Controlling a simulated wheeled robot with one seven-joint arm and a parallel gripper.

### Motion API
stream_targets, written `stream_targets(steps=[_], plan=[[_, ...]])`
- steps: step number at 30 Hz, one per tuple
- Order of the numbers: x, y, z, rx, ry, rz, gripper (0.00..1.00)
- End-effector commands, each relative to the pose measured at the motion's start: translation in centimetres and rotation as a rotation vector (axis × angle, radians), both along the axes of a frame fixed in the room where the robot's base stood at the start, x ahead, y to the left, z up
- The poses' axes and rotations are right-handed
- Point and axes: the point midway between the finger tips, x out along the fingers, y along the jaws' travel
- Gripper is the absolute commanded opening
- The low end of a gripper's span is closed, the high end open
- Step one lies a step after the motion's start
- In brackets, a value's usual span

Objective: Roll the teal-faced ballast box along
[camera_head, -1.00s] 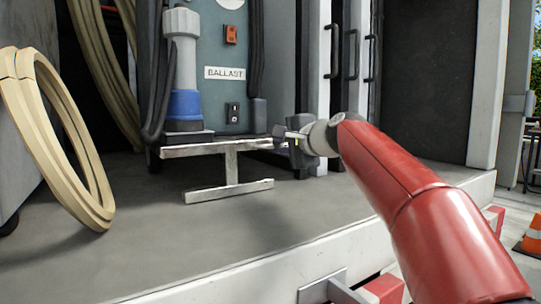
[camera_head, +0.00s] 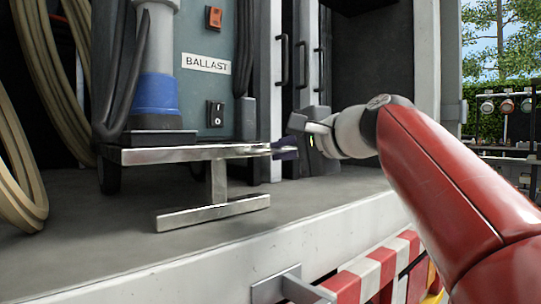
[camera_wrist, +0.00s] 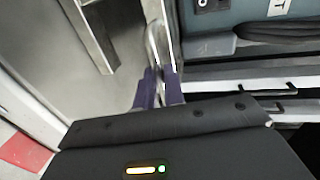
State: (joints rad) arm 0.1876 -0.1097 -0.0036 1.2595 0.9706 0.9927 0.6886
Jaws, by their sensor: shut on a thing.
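The ballast box (camera_head: 203,95) has a teal front face with a BALLAST label, an orange switch and a black rocker switch. It stands upright on the grey truck floor; a wheel shows low on its left. A flat metal handle frame (camera_head: 190,153) with a T-shaped lower part juts out in front of it. My gripper (camera_head: 284,150) is shut on the right end of this frame, right of the box. In the wrist view, the dark blue fingers (camera_wrist: 159,88) close on a metal loop (camera_wrist: 154,42), and a strip of teal face (camera_wrist: 232,10) shows at the top.
A tan hose coil (camera_head: 18,170) leans at the left. A blue-and-grey connector (camera_head: 155,75) and black cables stand at the box's front left. The truck floor's edge (camera_head: 290,245) is close in front, with a red-white striped board (camera_head: 365,275) below. Tall door handles (camera_head: 283,60) are behind right.

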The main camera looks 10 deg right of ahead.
Motion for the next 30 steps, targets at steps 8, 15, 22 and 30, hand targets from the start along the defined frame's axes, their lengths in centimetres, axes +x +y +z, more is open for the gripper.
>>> stream_targets(steps=[8, 15, 22, 30], plan=[[-1.08, -0.83, -0.29, -0.002, 0.006, 0.001, 0.00], [-1.23, -0.96, -0.30, -0.004, 0.007, 0.000, 0.00], [-1.24, -1.01, -0.33, -0.005, 0.006, -0.002, 0.20], [-1.19, -0.88, -0.13, -0.002, 0.002, -0.001, 0.31]])
